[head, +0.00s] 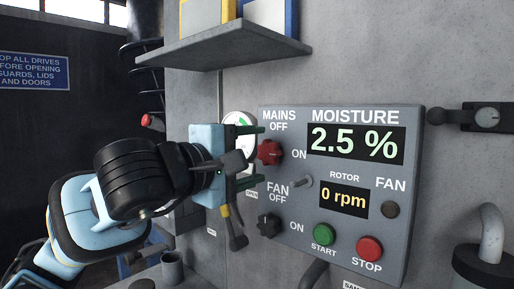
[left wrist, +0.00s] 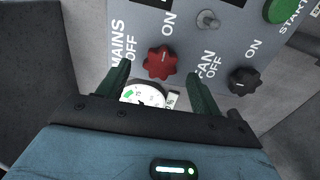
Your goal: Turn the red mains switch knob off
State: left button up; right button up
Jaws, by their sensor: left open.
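The red mains switch knob (head: 270,152) is on the left edge of the grey control panel (head: 290,205), with "MAINS OFF" above it and "ON" to its lower right. I cannot clearly tell which label it points at. My left gripper (head: 257,156) is open in front of the panel, its green fingers above and below the knob's level. In the left wrist view the red knob (left wrist: 160,63) appears between the two fingertips of the left gripper (left wrist: 158,70), with space on both sides and no visible contact. My right gripper is not in view.
A black fan knob (head: 269,225), a toggle switch (head: 301,181), a green start button (head: 323,234) and a red stop button (head: 369,247) share the panel. A round gauge (left wrist: 143,95) is behind the fingers. A shelf (head: 235,42) juts out above.

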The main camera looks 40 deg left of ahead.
aim_at(269, 153)
pick_arm(q)
jog(key=shift+w+d, duration=0.1)
jog(key=shift+w, duration=1.15)
jog(key=shift+c, duration=0.5)
jog(key=c, duration=0.8)
jog(key=shift+c, duration=0.2)
